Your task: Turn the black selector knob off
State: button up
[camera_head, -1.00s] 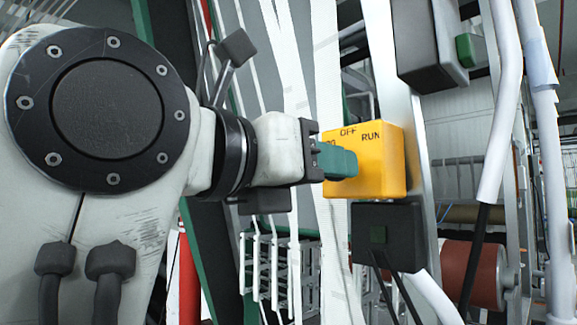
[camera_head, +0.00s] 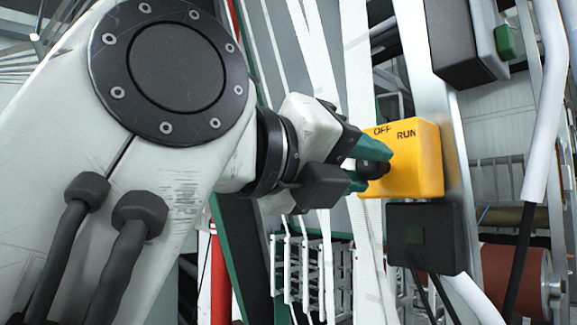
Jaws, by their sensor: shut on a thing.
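The yellow switch box (camera_head: 418,165) is right of centre, with the labels OFF and RUN on its face; a further label to the left is hidden. The black selector knob (camera_head: 374,169) sticks out from the front of the box. My gripper (camera_head: 372,167) comes in from the left, rolled at a tilt. Its green fingers lie above and below the knob, shut on it. The fingers cover part of the knob, so its exact pointing direction cannot be told.
A black box (camera_head: 424,238) with cables hangs just below the yellow box. A grey box with a green button (camera_head: 505,42) is at upper right. White webbing strips (camera_head: 358,70) run behind my gripper. A white pipe (camera_head: 545,110) and a reddish roll (camera_head: 515,270) are at right.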

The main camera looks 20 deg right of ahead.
jog(key=shift+a+r, duration=0.1)
dwell(0.4)
jog(key=o, duration=1)
jog(key=shift+o, duration=0.2)
jog(key=b+v, duration=0.2)
jog(key=v, duration=0.8)
jog(key=shift+a, duration=0.35)
